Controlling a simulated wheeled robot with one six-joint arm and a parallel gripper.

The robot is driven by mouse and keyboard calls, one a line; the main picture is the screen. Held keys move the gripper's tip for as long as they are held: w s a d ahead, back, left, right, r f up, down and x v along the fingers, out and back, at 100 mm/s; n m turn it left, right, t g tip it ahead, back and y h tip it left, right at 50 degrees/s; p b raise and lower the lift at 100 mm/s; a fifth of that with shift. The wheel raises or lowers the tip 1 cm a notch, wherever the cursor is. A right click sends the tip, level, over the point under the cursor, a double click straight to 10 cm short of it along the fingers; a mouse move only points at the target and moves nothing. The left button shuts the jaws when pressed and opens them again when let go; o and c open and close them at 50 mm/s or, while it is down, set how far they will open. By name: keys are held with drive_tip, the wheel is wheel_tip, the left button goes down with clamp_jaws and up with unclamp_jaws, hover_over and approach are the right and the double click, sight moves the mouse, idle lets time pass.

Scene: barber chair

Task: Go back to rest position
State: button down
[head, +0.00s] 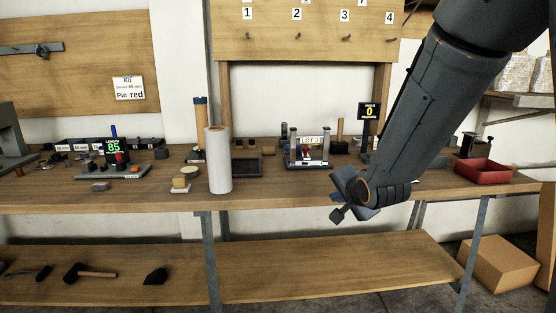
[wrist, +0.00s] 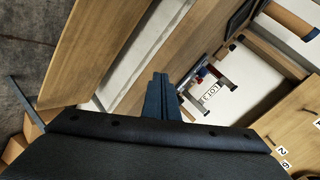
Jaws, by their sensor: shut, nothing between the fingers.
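My gripper (head: 341,213) hangs at the end of my dark arm, in front of the workbench's front edge in the head view. In the wrist view my gripper (wrist: 159,77) shows its fingers together with nothing between them. The wooden workbench (head: 275,194) runs across the head view behind it. My gripper appears apart from the bench and from everything on it. My arm hides part of the bench's right side.
A white roll (head: 218,160) stands near the bench's front edge. A small rack with a LOT sign (head: 310,141) stands behind my gripper. A red tray (head: 484,171) sits at the right. A lower shelf (head: 330,268) holds a hammer (head: 90,272). A cardboard box (head: 500,262) is on the floor.

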drive_tip(key=s+a+f+n+g+h, duration=0.15)
drive_tip(key=s+n+g, duration=0.45)
drive_tip(key=s, duration=1)
drive_tip(key=s+a+f+n+g+y, duration=0.15)
drive_tip(key=s+n+g, duration=0.4)
drive_tip(key=s, duration=1.15)
drive_tip(key=d+r+h+p, duration=0.1)
drive_tip(key=d+r+p, duration=0.5)
drive_tip(key=p, duration=0.7)
drive_tip(key=shift+r+m+h, duration=0.3)
drive_tip(key=shift+r+m, duration=0.15)
drive_tip(key=shift+r, duration=0.1)
